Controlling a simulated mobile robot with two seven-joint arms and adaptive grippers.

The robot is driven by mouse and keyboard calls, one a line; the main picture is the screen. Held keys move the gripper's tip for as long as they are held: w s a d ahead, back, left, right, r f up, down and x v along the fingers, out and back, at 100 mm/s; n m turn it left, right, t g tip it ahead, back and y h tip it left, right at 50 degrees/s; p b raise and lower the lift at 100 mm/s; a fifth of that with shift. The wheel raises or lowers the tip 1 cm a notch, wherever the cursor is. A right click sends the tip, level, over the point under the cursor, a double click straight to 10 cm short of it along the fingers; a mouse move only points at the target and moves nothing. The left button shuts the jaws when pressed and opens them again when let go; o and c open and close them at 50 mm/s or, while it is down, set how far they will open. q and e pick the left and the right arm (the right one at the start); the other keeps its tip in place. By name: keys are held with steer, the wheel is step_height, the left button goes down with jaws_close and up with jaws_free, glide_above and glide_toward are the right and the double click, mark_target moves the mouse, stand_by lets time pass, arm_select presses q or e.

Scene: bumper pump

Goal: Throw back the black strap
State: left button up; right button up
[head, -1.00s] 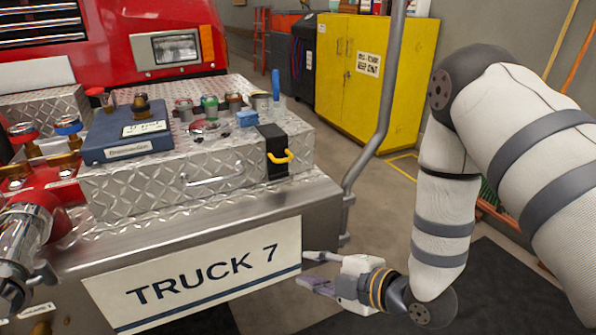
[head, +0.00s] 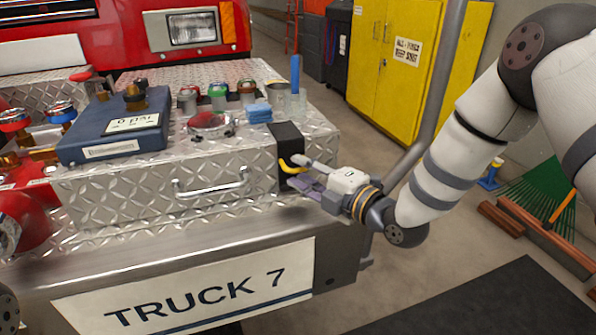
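The black strap (head: 286,140) hangs over the front right corner of the diamond-plate box lid (head: 120,190). A yellow pull loop (head: 291,167) sits at its lower end. My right gripper (head: 300,173) is at the loop, with its fingers apart, one finger above and one below. The upper fingertip overlaps the loop in the picture; I cannot tell whether they touch. My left gripper does not show; only a bit of my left arm shows at the lower left edge.
A silver handle (head: 212,185) is on the box front. A grey pole (head: 440,95) rises behind my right arm.

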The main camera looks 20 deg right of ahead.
steer(key=shift+x, duration=0.9)
steer(key=shift+c, duration=0.3)
jaws_close()
